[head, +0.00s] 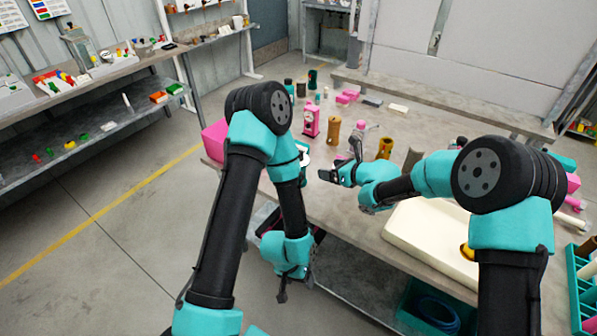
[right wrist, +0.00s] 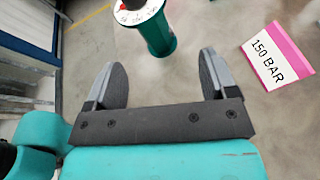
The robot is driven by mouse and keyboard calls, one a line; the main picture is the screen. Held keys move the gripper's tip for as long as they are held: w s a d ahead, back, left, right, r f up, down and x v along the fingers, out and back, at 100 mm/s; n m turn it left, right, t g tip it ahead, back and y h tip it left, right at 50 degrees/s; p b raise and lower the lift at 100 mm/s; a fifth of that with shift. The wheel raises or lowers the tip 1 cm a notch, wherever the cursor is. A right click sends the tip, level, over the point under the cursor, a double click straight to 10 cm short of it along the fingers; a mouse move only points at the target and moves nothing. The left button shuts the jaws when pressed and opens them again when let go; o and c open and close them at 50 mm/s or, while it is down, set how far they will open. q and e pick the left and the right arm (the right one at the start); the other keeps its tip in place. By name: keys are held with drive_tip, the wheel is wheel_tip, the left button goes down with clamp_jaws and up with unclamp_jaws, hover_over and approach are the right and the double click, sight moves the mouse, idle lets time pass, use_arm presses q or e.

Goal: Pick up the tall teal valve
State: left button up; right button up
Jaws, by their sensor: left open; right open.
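In the right wrist view, a teal cylindrical valve (right wrist: 158,36) with a white collar and a red mark stands just beyond the fingertips, its top cut off by the frame edge. My right gripper (right wrist: 167,75) is open and empty, its fingers apart from the valve. In the head view, the right gripper (head: 328,176) is above the table's near edge. A dark teal upright piece (head: 312,79) stands far back on the table; I cannot tell whether it is the tall valve. My left gripper (head: 283,295) hangs low, in front of the table, empty.
A pink-edged "150 BAR" sign (right wrist: 276,56) lies right of the valve. In the head view, a pink pump part (head: 310,121), brown cylinders (head: 333,131) and a cream tray (head: 405,236) are on the table. A shelf unit (head: 110,100) stands at the left.

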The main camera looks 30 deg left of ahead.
drive_tip(key=n, duration=0.1)
drive_tip(key=s+n+g, duration=0.1)
drive_tip(key=shift+a+f+n, duration=0.2)
drive_tip(key=shift+n, duration=0.1)
drive_tip(key=shift+x, duration=3.4)
drive_tip(key=shift+f+x, duration=0.15)
drive_tip(key=shift+x, duration=1.15)
drive_tip(key=shift+f+x, duration=0.2)
drive_tip(key=shift+x, duration=1.1)
drive_tip(key=shift+s+d, duration=0.1)
